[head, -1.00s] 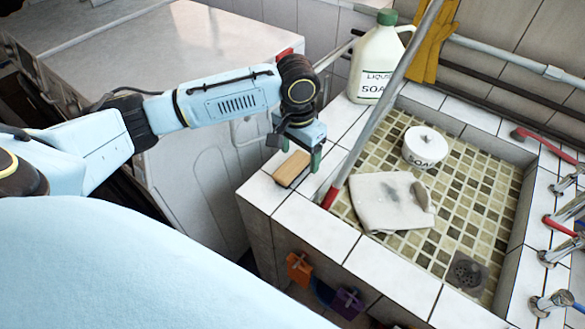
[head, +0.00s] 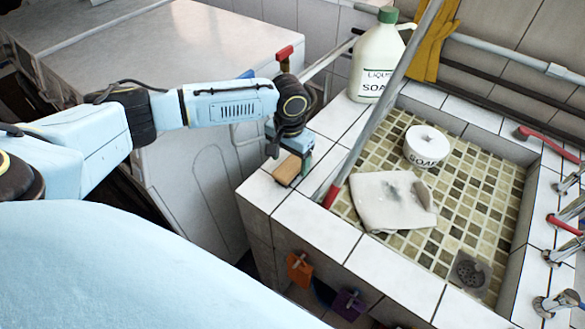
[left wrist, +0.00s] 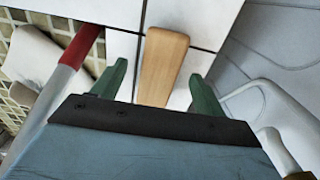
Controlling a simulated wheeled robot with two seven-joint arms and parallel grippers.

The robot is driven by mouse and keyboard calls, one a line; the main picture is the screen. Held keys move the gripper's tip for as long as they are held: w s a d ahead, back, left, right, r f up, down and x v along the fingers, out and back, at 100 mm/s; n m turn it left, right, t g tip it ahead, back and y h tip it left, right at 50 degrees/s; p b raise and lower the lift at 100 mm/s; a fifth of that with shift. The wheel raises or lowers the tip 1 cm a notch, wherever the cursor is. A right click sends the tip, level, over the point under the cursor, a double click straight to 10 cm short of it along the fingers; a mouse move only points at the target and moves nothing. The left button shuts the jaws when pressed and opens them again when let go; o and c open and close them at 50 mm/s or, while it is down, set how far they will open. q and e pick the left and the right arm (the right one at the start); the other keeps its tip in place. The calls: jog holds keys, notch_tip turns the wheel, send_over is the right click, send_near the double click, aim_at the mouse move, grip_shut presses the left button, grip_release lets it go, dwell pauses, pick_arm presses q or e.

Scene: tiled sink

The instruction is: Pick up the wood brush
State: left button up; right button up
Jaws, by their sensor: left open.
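The wood brush (head: 288,170) lies on the white tiled ledge at the near left corner of the sink. Only its light brown wooden top shows; its underside is hidden. In the left wrist view the brush (left wrist: 162,62) lies between the two green fingers. My left gripper (head: 290,163) is open and right at the brush, with part of the brush covered by it in the head view. The left wrist view shows the open left gripper (left wrist: 160,88) with a finger on either side and a gap beside the brush. My right gripper is not seen.
A grey pole with a red end (head: 334,190) leans on the ledge close right of the gripper. A cloth (head: 385,203) and a white soap tub (head: 421,150) sit in the tiled basin. A soap jug (head: 370,70) stands behind. A white appliance (head: 200,190) is left of the ledge.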

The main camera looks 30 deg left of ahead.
aim_at(290, 166)
pick_arm(q)
notch_tip(290, 166, down, 3)
jog(key=shift+w+f, duration=0.1)
jog(key=shift+f, duration=0.05)
jog(key=shift+c, duration=0.3)
jog(key=c, duration=1.1)
jog(key=shift+o, duration=0.2)
notch_tip(290, 166, up, 10)
jog(key=shift+r+p, duration=0.1)
jog(key=shift+p, duration=0.5)
